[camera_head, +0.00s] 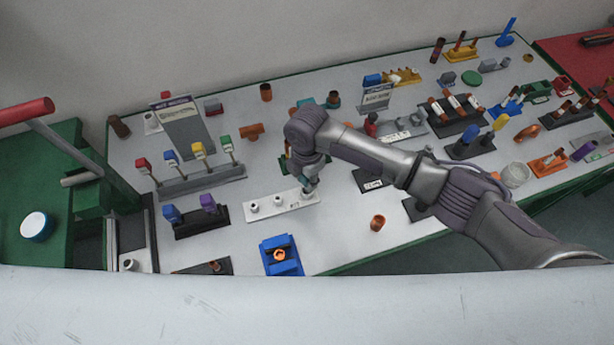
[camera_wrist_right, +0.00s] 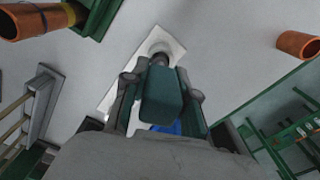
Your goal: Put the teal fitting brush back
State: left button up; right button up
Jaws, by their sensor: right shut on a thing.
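My right gripper (camera_head: 308,184) is shut on the teal fitting brush, whose dark teal block-shaped handle (camera_wrist_right: 162,98) shows between the two fingers in the right wrist view. In that view the brush's darker end points at a white holder plate (camera_wrist_right: 172,40). In the head view the gripper is at the right end of the white holder (camera_head: 283,207), which has white round sockets at its left and middle. The gripper hides the right end, so I cannot tell whether the brush is in a socket or above it. My left gripper is not in view.
A blue block with an orange fitting (camera_head: 279,255) stands in front of the holder. A rack of coloured-tipped brushes (camera_head: 200,183) and a black stand with blue and purple pieces (camera_head: 200,222) are to the left. A loose copper fitting (camera_head: 377,222) stands right, with bare tabletop around it.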

jog(key=shift+f+b, duration=0.3)
jog(key=shift+f, duration=0.25)
jog(key=o, duration=1)
jog(key=shift+o, duration=0.2)
notch_tip(320, 180, up, 12)
jog(key=shift+r, duration=0.1)
